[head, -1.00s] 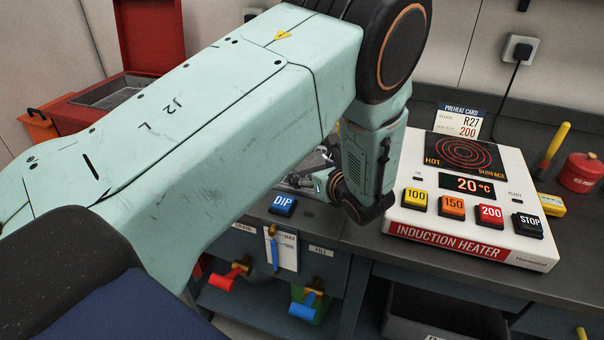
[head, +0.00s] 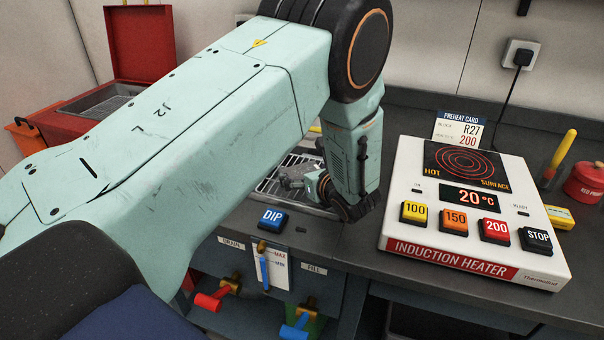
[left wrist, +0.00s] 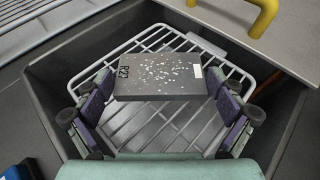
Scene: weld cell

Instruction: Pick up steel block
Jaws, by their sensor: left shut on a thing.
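The steel block (left wrist: 160,78) is a dark grey slab marked R27, with pale flecks on top and a small white label at its right end. In the left wrist view it lies level between the purple-padded fingers of my left gripper (left wrist: 161,108), which are shut on its two ends. Below it is a white wire rack (left wrist: 150,135) in a dark basin. In the head view my left gripper (head: 300,181) is low over the basin, left of the induction heater. The block is hard to make out there. My right gripper is out of view.
The induction heater (head: 475,210) reads 20 °C, with a preheat card (head: 459,128) reading R27, 200 behind it. A blue DIP button (head: 271,219) sits at the basin's front. A red open-lidded box (head: 100,110) stands at the left. A red pot (head: 585,184) is far right.

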